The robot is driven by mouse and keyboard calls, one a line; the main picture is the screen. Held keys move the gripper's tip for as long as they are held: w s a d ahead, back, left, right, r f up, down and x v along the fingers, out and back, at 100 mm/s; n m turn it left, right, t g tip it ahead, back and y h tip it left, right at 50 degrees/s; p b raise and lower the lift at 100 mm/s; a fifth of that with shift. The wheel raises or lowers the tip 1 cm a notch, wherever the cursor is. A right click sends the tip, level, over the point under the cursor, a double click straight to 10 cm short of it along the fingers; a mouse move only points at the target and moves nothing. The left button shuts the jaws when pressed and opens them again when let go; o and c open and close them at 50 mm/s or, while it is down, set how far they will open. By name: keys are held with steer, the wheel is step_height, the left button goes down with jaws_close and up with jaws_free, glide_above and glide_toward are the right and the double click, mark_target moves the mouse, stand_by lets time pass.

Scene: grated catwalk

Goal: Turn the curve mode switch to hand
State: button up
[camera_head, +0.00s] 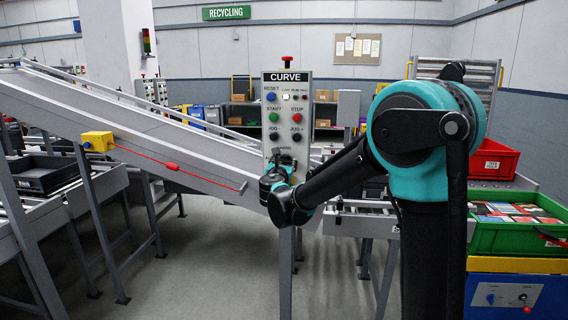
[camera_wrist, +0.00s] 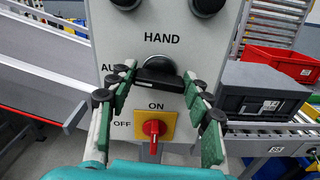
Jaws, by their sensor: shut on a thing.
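The curve mode switch (camera_wrist: 158,74) is a black knob on the grey panel, under the word HAND. Part of a second label, "AU", shows at its left, mostly covered by a finger. My gripper (camera_wrist: 157,82) has a green-padded finger on each side of the knob and is shut on it. I cannot tell which label the knob points to. In the head view my gripper (camera_head: 280,170) is at the lower part of the panel marked CURVE (camera_head: 286,95), and the switch is largely hidden there.
Below the switch is a red rotary handle (camera_wrist: 154,128) on a yellow plate marked ON and OFF, between my fingers. Push buttons (camera_head: 296,118) sit higher on the panel. A sloping conveyor (camera_head: 150,125) runs left of it. A dark crate (camera_wrist: 262,95) stands on rollers at right.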

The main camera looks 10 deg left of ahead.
steer(key=m, duration=0.4)
steer(key=shift+d, duration=0.1)
steer(key=m, duration=0.4)
steer(key=shift+f, duration=0.1)
steer(key=m, duration=0.4)
steer(key=shift+d+f, duration=0.1)
steer(key=shift+m, duration=2.1)
steer(key=shift+f, duration=0.1)
steer(key=o, duration=1.2)
steer(key=shift+c, duration=0.2)
steer(key=shift+s, duration=0.1)
steer(key=s, duration=1.2)
steer(key=shift+a, duration=0.2)
